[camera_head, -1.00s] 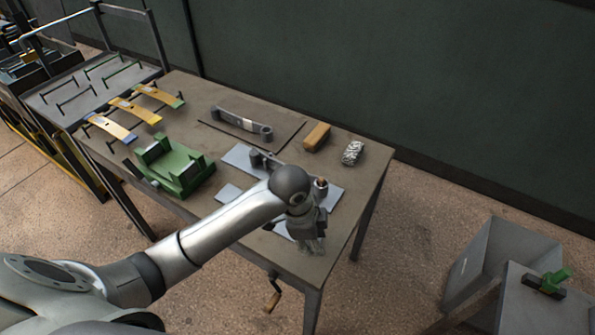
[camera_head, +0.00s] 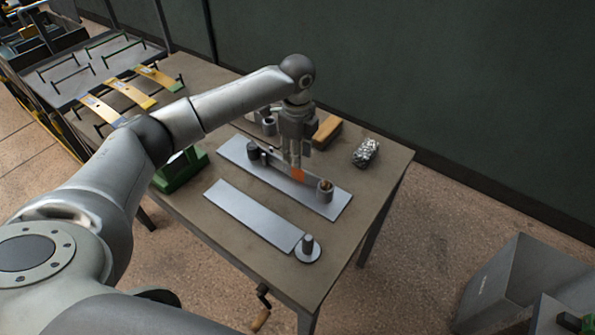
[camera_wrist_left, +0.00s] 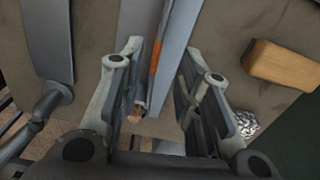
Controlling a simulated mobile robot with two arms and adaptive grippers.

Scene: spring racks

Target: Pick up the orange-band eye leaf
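The orange-band eye leaf (camera_head: 297,174) is a grey bar with round eyes at its ends, on a grey plate (camera_head: 338,205) on the workbench. Its orange band also shows in the left wrist view (camera_wrist_left: 156,55). My left gripper (camera_head: 295,158) is over the middle of the leaf and hides part of it. In the left wrist view my left gripper (camera_wrist_left: 165,98) is open, with its fingers on either side of the leaf, which lies nearer the left finger. I cannot tell whether a finger touches it. My right gripper is not in view.
A wooden block (camera_head: 328,131) and a crumpled silvery bundle (camera_head: 366,152) lie behind the gripper. A second long plate (camera_head: 245,214) and a round pin base (camera_head: 308,249) are in front. A green fixture (camera_head: 180,172) stands left, partly behind my arm. Yellow leaves (camera_head: 130,93) lie beyond.

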